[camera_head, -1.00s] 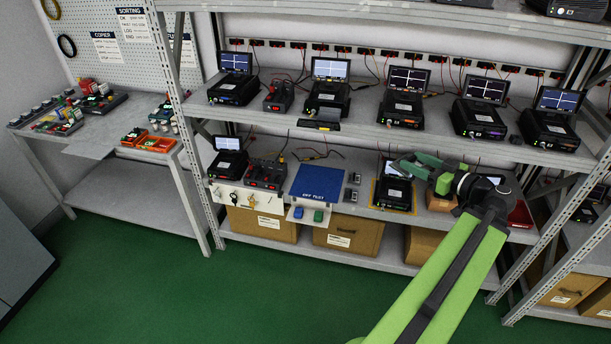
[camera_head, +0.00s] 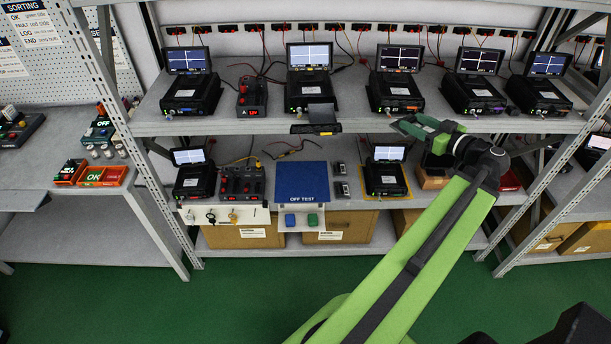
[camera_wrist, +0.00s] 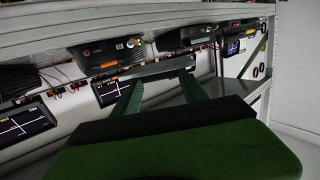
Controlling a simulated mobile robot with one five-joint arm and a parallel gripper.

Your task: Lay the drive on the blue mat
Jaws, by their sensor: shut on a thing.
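My gripper (camera_head: 408,127) is at the end of my green arm, in front of the upper shelf's edge, right of and higher in the picture than the blue mat. Its two green fingers (camera_wrist: 158,82) are shut on a thin grey drive (camera_wrist: 158,70), which spans the fingertips in the wrist view. In the head view the drive is small and hard to make out between the fingers. The blue mat (camera_head: 301,180), with white lettering on its front edge, lies on the lower shelf. Its surface looks bare.
A tester with a screen (camera_head: 385,180) stands right of the mat, a red-switch box (camera_head: 241,184) left. More testers line that shelf.

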